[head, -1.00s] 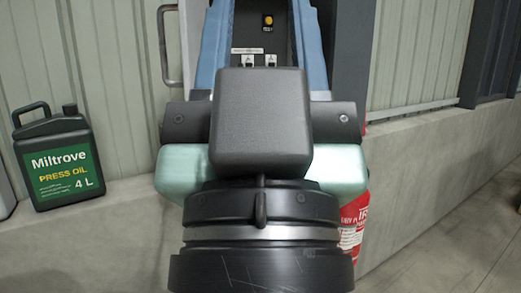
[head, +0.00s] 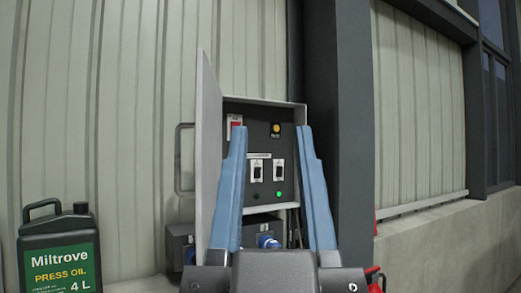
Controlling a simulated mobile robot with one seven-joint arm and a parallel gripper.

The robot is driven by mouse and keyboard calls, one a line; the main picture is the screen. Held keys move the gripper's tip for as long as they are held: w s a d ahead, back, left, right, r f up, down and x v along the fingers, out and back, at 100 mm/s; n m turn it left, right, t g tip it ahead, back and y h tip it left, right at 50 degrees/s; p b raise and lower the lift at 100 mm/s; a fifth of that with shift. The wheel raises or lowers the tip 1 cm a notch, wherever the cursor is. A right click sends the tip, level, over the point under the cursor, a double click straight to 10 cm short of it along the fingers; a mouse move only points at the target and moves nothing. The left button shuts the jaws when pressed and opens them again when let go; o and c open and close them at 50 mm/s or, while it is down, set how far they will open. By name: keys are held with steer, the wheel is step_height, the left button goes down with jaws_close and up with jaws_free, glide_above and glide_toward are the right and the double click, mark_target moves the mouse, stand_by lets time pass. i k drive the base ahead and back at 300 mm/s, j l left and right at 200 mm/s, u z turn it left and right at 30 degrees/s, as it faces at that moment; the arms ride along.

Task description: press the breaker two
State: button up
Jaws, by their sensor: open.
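An open grey electrical box (head: 253,104) has a dark panel with two black rocker breakers side by side. The left breaker (head: 257,172) and the right breaker (head: 279,171) sit on white plates. Their numbers are too small to read. A green light (head: 279,194) glows below the right breaker. My gripper (head: 272,128) is open and empty, its two blue fingers pointing up the picture. The breakers show between the fingers. The gap in depth from fingers to panel cannot be told.
The box door (head: 207,160) stands open at the left. A yellow button (head: 276,128) and a red-marked part (head: 235,122) are higher on the panel. Blue sockets (head: 268,241) sit below. A dark pillar (head: 342,110) stands right; an oil can (head: 60,255) is at lower left.

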mark_target(257, 170)
steer(key=i+l, duration=1.8)
steer(key=l, duration=0.1)
